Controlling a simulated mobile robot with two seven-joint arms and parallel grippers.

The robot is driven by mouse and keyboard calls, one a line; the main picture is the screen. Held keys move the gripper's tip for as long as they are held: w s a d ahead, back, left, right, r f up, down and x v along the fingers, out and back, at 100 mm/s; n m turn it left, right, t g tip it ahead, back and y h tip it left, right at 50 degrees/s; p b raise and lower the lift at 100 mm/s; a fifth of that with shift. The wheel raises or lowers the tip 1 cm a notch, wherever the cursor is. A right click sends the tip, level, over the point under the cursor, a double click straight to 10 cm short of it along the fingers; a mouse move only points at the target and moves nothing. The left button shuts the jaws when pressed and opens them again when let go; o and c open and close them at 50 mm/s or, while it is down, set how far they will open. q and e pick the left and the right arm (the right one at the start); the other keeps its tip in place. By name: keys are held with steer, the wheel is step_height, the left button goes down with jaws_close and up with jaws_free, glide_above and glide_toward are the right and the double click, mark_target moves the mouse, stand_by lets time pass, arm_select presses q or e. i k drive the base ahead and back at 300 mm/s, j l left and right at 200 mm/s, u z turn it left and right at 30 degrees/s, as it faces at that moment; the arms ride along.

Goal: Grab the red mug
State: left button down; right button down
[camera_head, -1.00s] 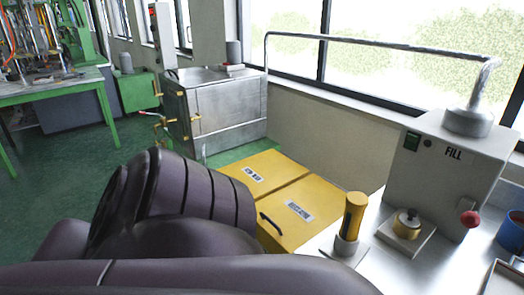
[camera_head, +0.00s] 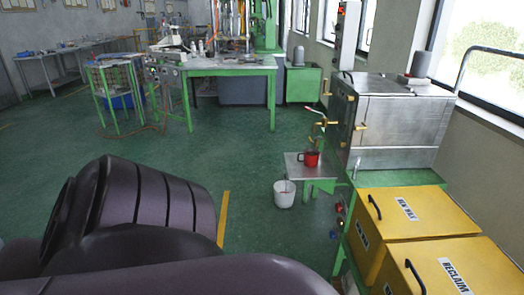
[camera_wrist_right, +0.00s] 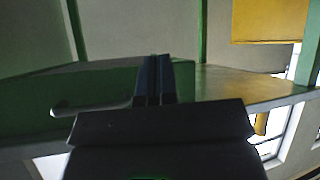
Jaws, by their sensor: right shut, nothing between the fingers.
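The red mug (camera_head: 311,158) stands upright on a small green-legged side table (camera_head: 296,166) in the head view. It is below a brass tap (camera_head: 319,126) at the front of a metal tank. My right gripper (camera_wrist_right: 153,62) shows in the right wrist view with its dark fingers together and nothing between them. The mug is not visible in that view. No gripper shows in the head view, only dark parts of my own arm at the lower left.
A white bucket (camera_head: 284,194) stands on the floor beside the side table. The metal tank (camera_head: 398,115) and yellow bins (camera_head: 402,219) fill the right side. A green workbench (camera_head: 228,68) stands at the back. Green floor (camera_head: 150,145) is open at left and centre.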

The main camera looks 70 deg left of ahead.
mark_target(308, 158)
steer(key=u, duration=1.9)
steer(key=i+j+z, duration=0.1)
steer(key=i+j, duration=0.2)
steer(key=i+j+z, duration=0.1)
steer(key=i+j, duration=0.55)
steer(key=j, duration=0.15)
steer(key=i+j+z, duration=0.15)
steer(key=i+j, duration=0.15)
steer(key=i+j+z, duration=0.1)
steer(key=i+j, duration=0.15)
steer(key=j, duration=0.25)
steer(key=i+j+z, duration=0.1)
steer(key=i+j, duration=0.15)
steer(key=j, duration=0.2)
steer(key=i+j, duration=0.25)
steer(key=j, duration=0.2)
steer(key=i+j+z, duration=0.15)
steer(key=j, duration=0.3)
steer(key=i, duration=0.1)
